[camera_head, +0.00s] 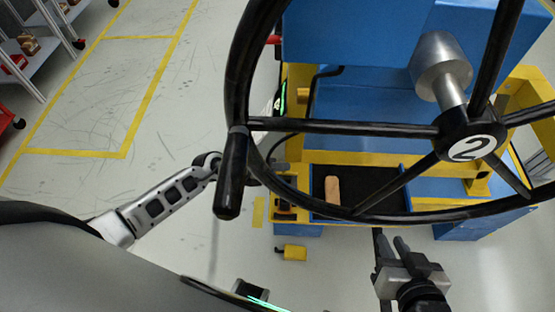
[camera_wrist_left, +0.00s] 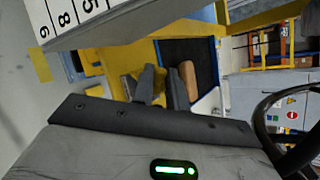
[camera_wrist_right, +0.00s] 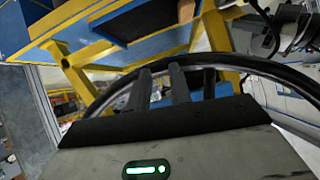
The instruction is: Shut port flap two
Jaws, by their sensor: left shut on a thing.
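I cannot make out port flap two for certain. A small panel of fittings (camera_head: 285,207) sits at the left end of the blue and yellow module (camera_head: 440,198), partly behind the wheel. My left gripper (camera_head: 264,172) reaches this end, largely hidden by the wheel's rim and handle. In the left wrist view its fingers (camera_wrist_left: 160,85) stand close together beside a grey fitting (camera_wrist_left: 128,86); what they hold is unclear. My right gripper (camera_head: 391,240) is below the wheel, in front of the module, with a gap between its fingers. In the right wrist view the fingers (camera_wrist_right: 162,88) are in front of the wheel rim.
A large black handwheel (camera_head: 340,127), marked 2 at its hub, covers much of the module. A wooden cylinder (camera_head: 333,190) lies in a black tray (camera_head: 364,180). A numbered white block (camera_wrist_left: 75,18) is near the left wrist. Clear floor (camera_head: 170,110) lies left.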

